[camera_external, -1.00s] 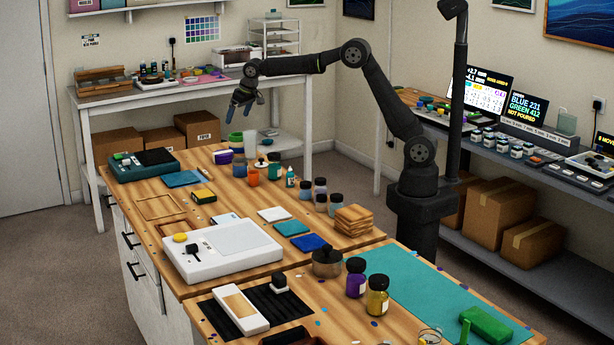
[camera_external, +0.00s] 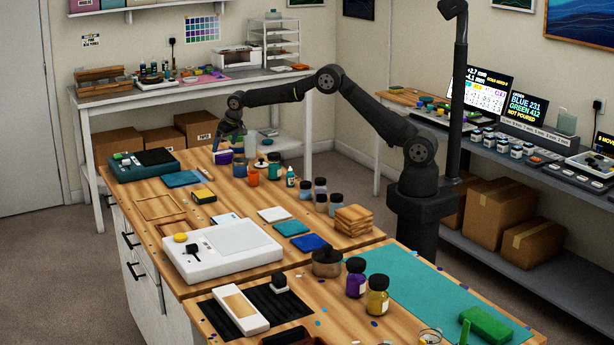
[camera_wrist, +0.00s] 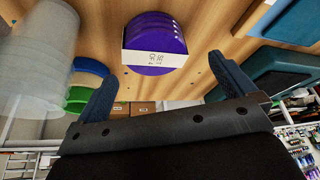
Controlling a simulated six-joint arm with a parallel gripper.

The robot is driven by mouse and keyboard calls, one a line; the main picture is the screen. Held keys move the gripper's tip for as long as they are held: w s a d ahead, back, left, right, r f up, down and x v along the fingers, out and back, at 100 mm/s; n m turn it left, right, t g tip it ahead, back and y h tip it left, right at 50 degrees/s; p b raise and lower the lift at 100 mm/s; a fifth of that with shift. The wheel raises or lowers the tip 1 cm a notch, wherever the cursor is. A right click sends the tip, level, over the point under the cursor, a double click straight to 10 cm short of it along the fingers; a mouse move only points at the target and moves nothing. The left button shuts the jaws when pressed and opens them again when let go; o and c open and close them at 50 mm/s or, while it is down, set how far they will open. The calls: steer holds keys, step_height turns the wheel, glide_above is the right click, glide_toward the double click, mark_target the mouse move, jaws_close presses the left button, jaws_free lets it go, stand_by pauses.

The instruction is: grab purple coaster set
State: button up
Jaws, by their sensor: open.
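The purple coaster set (camera_wrist: 155,27) is a stack of round purple discs with a white paper band. In the wrist view it lies on the wooden table at top centre. In the external view it shows as a small purple patch (camera_external: 223,157) at the table's far end, partly hidden by my gripper. My gripper (camera_wrist: 162,70) is open and empty, with its blue fingers spread to either side below the coaster set in the wrist view. In the external view my gripper (camera_external: 229,143) points down just above the set. I cannot tell whether it touches it.
Translucent stacked cups (camera_wrist: 40,50) stand close on the left in the wrist view, with blue and green items (camera_wrist: 82,85) beside my left finger. A teal device (camera_wrist: 280,72) is at the right. In the external view an orange cup (camera_external: 253,176) and several bottles stand nearer.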

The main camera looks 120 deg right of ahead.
mark_target(223, 152)
steer(key=shift+s+x, duration=0.15)
steer(key=shift+x, duration=1.35)
steer(key=shift+s+x, duration=0.15)
steer(key=shift+x, duration=1.35)
steer(key=shift+d, duration=0.1)
steer(key=shift+c, duration=0.2)
steer(key=c, duration=1.1)
steer(key=shift+r, duration=0.1)
